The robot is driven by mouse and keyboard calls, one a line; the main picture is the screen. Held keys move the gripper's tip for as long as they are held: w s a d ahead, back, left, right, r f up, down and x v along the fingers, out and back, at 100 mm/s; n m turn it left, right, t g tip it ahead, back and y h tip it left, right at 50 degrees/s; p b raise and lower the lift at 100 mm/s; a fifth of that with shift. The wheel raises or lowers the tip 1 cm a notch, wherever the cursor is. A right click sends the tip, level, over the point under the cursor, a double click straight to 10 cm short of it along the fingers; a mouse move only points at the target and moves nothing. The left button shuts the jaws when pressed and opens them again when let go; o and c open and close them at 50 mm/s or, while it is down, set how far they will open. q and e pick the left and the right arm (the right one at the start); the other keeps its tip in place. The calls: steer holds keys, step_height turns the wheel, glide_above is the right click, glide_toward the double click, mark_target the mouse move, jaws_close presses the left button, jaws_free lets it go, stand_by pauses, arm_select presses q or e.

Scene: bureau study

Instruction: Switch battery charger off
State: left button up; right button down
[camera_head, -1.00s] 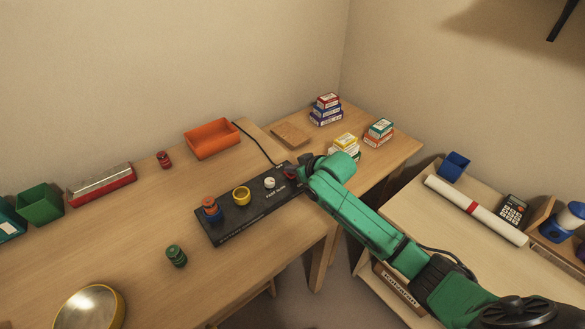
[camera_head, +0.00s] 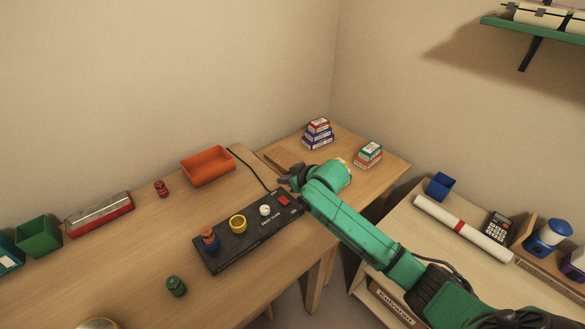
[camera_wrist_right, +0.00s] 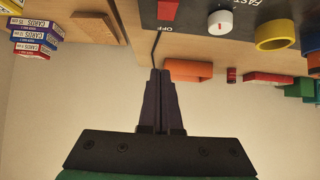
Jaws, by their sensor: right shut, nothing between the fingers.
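The battery charger is a long black box (camera_head: 228,252) on the desk, with a dark cable at its far end. A red switch (camera_head: 284,201) sits at that end near an "OFF" label, beside a white knob (camera_head: 265,210); the switch also shows in the wrist view (camera_wrist_right: 168,10). I cannot tell which way the switch is tipped. A yellow ring (camera_head: 238,224) and a blue ring with an orange-topped battery (camera_head: 209,239) sit further along. My right gripper (camera_head: 284,180) is shut and empty, just beyond the switch and apart from it. My left gripper is out of view.
An orange tray (camera_head: 208,167) stands behind the charger. A green battery (camera_head: 176,286) and a red one (camera_head: 161,188) stand on the desk. Card boxes (camera_head: 317,135) and a brown board (camera_head: 283,160) lie on the side table. The front desk is mostly clear.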

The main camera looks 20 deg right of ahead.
steer(key=r+v, duration=0.1)
steer(key=v, duration=0.6)
steer(key=shift+w+a, duration=0.15)
steer(key=shift+w, duration=0.2)
steer(key=shift+r, duration=0.1)
